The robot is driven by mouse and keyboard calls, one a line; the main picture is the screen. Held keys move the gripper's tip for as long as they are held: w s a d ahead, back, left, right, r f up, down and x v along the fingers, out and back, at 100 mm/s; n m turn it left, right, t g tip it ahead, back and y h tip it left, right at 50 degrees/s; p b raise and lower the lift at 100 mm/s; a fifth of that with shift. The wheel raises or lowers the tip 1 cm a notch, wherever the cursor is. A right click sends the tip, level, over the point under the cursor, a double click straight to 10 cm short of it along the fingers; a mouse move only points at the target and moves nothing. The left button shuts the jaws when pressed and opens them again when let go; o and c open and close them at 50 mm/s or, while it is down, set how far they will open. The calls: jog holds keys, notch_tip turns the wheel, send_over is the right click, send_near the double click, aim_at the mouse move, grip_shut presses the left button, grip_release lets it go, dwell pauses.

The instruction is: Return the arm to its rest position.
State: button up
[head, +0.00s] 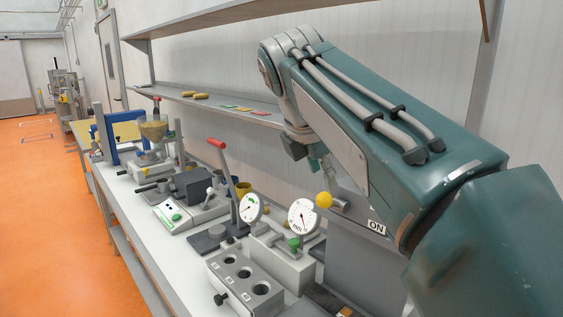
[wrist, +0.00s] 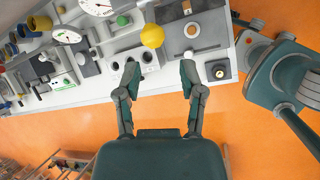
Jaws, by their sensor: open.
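My gripper (wrist: 158,72) is open and empty in the wrist view, its two fingers spread apart at the bench's front edge. The orange floor shows beneath and behind it. In the head view my arm is raised and bent across the right side. Only a dark part at its wrist shows there, and the fingers cannot be made out. A yellow ball knob (head: 324,200) stands on the bench machine below my arm. It also shows in the wrist view (wrist: 152,36), beyond the fingertips, with no finger touching it.
The white bench (head: 130,215) runs along the wall, crowded with instruments. A red-handled lever (head: 217,144), two dial gauges (head: 302,216) and a grey block with holes (head: 245,278) stand on it. A shelf (head: 215,104) hangs behind. The orange floor (head: 50,220) is clear at left.

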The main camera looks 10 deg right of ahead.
jog(key=s+d+f+m+y, duration=0.1)
jog(key=s+d+f+m, duration=0.1)
jog(key=s+f+m, duration=0.7)
jog(key=s+d+f+m+t+y, duration=0.1)
jog(key=s+f+m+y, duration=0.1)
jog(key=s+f+m, duration=0.8)
notch_tip(320, 180, down, 6)
jog(key=m, duration=0.2)
jog(key=shift+d+m+y, duration=0.3)
jog(key=shift+d+m, duration=0.1)
